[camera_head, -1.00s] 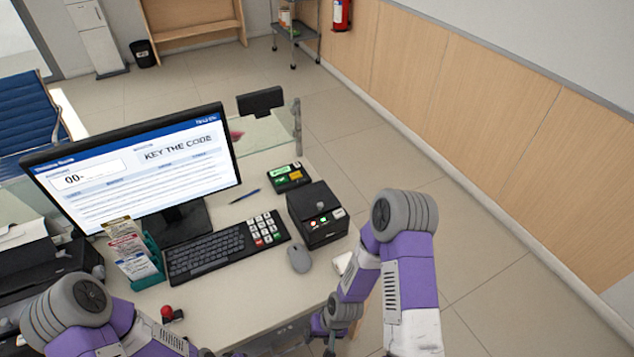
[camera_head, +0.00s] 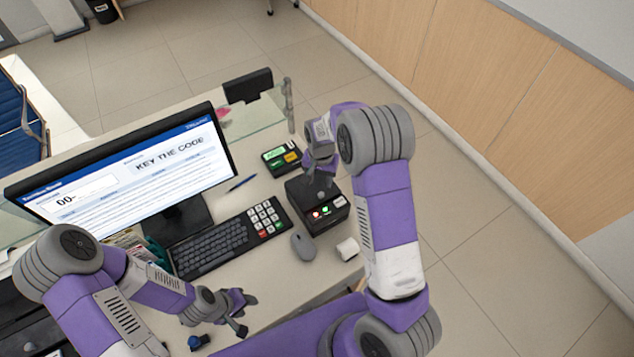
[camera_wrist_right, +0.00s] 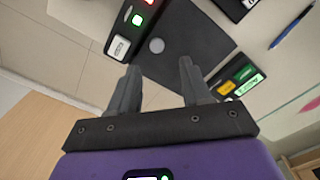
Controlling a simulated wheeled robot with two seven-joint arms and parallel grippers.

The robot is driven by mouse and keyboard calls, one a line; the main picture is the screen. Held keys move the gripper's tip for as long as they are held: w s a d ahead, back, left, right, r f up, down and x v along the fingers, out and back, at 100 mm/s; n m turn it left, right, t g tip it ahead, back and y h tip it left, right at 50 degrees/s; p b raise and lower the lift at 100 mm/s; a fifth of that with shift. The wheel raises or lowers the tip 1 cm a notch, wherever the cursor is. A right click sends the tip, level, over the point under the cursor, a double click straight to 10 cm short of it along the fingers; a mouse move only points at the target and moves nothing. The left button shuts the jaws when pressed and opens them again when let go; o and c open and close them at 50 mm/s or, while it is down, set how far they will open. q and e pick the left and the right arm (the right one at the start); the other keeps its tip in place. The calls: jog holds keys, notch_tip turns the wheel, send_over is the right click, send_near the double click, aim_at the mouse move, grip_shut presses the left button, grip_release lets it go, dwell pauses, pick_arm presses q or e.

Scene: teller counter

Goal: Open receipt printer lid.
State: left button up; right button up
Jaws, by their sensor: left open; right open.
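The receipt printer (camera_head: 322,212) is a black box with a round grey knob and lit buttons, at the right end of the counter. Its lid looks shut. In the right wrist view the printer's dark top (camera_wrist_right: 195,38) and knob lie just beyond my fingertips. My right gripper (camera_wrist_right: 160,68) is open and empty, with its fingers apart and pointing at the printer top. In the head view my right gripper (camera_head: 320,172) is above the printer and partly hides its back. My left gripper (camera_head: 247,314) is open and empty over the counter's front, left of the mouse.
A keyboard (camera_head: 215,250), a mouse (camera_head: 303,246) and a monitor (camera_head: 130,185) stand left of the printer. A card terminal (camera_head: 281,157) is behind it, and a small white block (camera_head: 347,249) in front. A blue-topped object (camera_head: 197,342) sits near the front edge.

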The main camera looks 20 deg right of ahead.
aim_at(321, 194)
jog(key=f, duration=0.3)
jog(key=s+f, duration=0.1)
jog(key=f, duration=0.1)
jog(key=shift+f, duration=0.1)
jog(key=shift+w+f, duration=0.15)
jog(key=shift+f, duration=0.4)
grip_shut()
